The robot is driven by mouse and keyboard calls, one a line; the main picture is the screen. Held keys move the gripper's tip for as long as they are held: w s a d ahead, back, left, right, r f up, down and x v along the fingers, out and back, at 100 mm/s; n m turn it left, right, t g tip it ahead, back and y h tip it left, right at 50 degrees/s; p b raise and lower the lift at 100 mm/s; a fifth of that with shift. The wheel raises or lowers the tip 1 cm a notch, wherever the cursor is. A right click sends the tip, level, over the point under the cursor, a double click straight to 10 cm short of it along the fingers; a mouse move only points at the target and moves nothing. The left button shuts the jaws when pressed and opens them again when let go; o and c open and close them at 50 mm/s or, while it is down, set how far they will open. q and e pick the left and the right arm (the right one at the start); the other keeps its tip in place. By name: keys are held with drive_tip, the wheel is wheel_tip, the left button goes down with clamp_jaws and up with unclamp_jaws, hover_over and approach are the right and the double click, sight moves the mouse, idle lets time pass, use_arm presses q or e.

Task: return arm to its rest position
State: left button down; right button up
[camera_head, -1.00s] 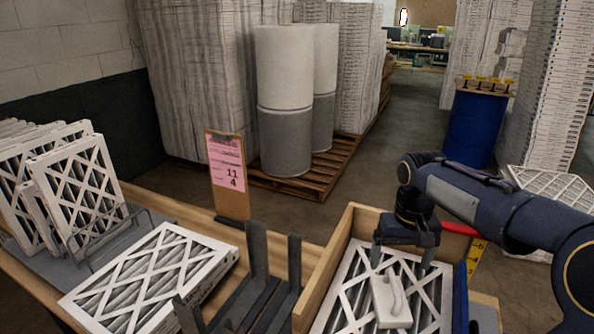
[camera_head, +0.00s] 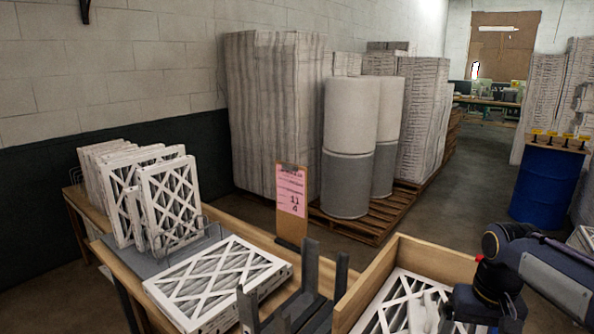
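My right arm (camera_head: 555,270) comes in from the right edge. Its gripper (camera_head: 470,326) hangs over the right side of the wooden box (camera_head: 370,292) at the bottom right. Its fingers look apart, with nothing seen between them, though the frame's lower edge cuts them off. In the box lies a white-framed filter (camera_head: 392,297), with a white object with a handle (camera_head: 428,312) on top, just left of the gripper. My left arm and gripper are not in view.
Dark upright prongs (camera_head: 310,265) stand left of the box. A pink-sheeted clipboard (camera_head: 291,200) stands behind. Rolls (camera_head: 347,150) on a pallet and a blue drum (camera_head: 545,185) are farther back.

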drive_tip(key=s+a+f+t+y, duration=0.1)
drive_tip(key=s+a+f+t, duration=0.1)
drive_tip(key=s+a, duration=0.4)
drive_tip(key=s+a+f+n+t+y, duration=0.1)
drive_tip(key=s+a+t+y, duration=0.1)
drive_tip(key=s+a, duration=0.5)
drive_tip(key=s+t, duration=0.1)
drive_tip(key=s, duration=0.1)
drive_tip(key=shift+s+f+n, duration=0.3)
drive_tip(key=shift+s+f, duration=0.05)
drive_tip(key=shift+f, duration=0.05)
drive_tip(key=shift+s+a+f, duration=0.1)
drive_tip(key=shift+a, duration=0.1)
drive_tip(key=shift+c, duration=0.4)
